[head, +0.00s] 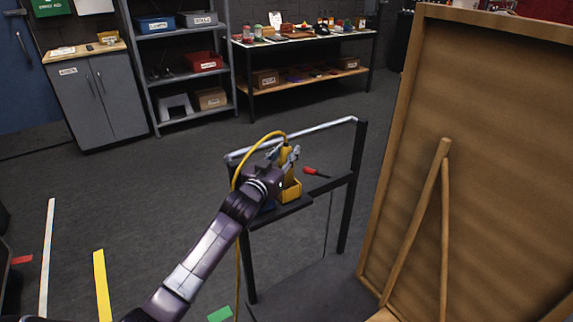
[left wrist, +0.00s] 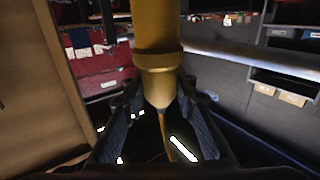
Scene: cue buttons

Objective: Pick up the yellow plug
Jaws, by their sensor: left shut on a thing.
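The yellow plug (head: 286,154) is between the fingers of my left gripper (head: 290,158), over the small dark stand. In the left wrist view the plug (left wrist: 157,45) is a thick yellow cylinder that tapers toward the palm, with a dark finger pad on each side. My left gripper is shut on it. A yellow cable (head: 250,150) arches from the plug and hangs down to the floor. A yellow box (head: 291,192) is just below the gripper; whether the plug touches it is hidden. My right gripper is not in view.
The stand has a dark shelf (head: 283,212) and a pale top rail (head: 325,127). A red-handled tool (head: 312,171) lies beside the box. A large wooden board (head: 490,120) with a prop stands close on the right. Open floor lies left of the stand.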

